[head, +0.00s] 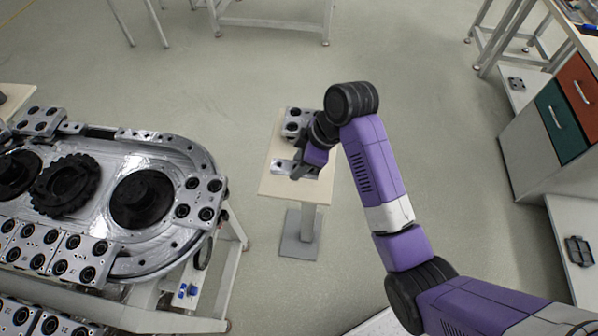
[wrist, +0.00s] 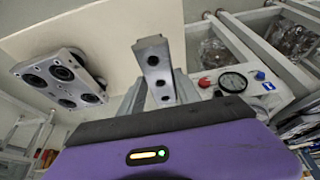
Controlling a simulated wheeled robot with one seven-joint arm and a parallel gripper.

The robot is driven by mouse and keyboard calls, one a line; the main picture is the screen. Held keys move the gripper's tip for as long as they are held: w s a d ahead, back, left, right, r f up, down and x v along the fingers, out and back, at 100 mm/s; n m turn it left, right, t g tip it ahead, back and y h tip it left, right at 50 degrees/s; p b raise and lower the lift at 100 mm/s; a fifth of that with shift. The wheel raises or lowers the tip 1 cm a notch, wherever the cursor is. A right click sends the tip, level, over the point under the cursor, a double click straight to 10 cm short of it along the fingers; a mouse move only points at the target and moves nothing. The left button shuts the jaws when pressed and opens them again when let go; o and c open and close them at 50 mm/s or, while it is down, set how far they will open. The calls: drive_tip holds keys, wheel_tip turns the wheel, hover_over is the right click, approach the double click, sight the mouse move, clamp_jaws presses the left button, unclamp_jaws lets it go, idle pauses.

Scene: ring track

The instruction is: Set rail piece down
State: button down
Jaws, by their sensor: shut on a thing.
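A small grey metal rail piece (wrist: 153,55) with dark round holes is held between the fingers of my gripper (wrist: 160,92) in the wrist view. In the head view my gripper (head: 300,170) is over the near part of a small beige table (head: 268,188), and the rail piece (head: 282,167) shows to its left. My gripper is shut on the piece. Part of the piece is hidden by the gripper, and I cannot tell whether it touches the tabletop.
A metal carriage block with black rollers (head: 293,122) sits on the far part of the small table; the wrist view also shows it (wrist: 62,78). The ring track (head: 165,235) with several roller blocks stands at left. A drawer cabinet (head: 535,160) is at right.

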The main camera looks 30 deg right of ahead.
drive_tip(key=shift+f, duration=2.3)
drive_tip(key=c, duration=0.9)
unclamp_jaws()
drive_tip(key=shift+f, duration=0.15)
drive_tip(key=shift+o, duration=0.2)
drive_tip(key=p+v, duration=0.1)
drive_tip(key=v, duration=1.1)
